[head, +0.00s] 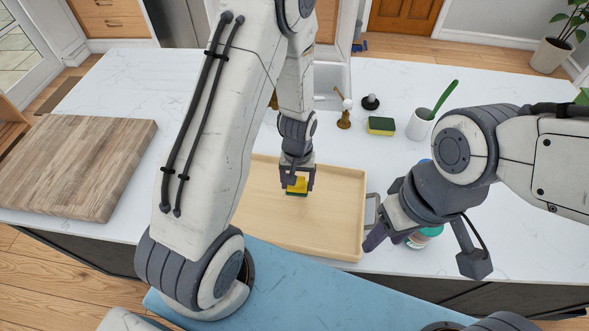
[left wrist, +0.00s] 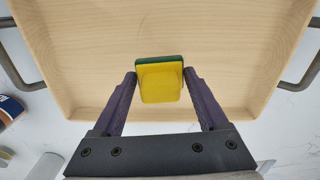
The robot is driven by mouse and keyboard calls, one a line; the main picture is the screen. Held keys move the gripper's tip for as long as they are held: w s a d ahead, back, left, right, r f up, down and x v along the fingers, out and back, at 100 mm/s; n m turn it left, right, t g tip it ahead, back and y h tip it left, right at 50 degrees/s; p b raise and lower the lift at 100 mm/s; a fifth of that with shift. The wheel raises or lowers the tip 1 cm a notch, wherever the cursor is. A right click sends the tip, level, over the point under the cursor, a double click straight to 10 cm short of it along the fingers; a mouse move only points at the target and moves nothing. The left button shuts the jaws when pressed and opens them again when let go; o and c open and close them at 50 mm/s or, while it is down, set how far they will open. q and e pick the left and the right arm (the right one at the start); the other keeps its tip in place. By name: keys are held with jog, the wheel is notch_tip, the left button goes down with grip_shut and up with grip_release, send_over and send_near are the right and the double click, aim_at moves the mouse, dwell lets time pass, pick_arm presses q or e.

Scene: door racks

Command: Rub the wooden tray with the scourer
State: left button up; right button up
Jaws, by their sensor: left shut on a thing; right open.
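The wooden tray (head: 335,231), pale with a low rim and a metal handle, lies on the white counter in the head view. It fills much of the left wrist view (left wrist: 220,40). My left gripper (head: 297,182) is shut on the yellow and green scourer (head: 297,186) over the tray. In the left wrist view the scourer (left wrist: 160,82) sits between the two fingertips, green side away from the camera. I cannot tell whether it touches the tray floor. My right gripper (head: 424,258) is open at the tray's right, close to a bottle with a teal part (head: 424,236).
A second scourer (head: 381,125) lies behind the tray. A wooden board (head: 75,165) lies at the left.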

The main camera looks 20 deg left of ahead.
pick_arm(q)
jog(key=shift+r+p, duration=1.1)
jog(key=shift+r, duration=0.6)
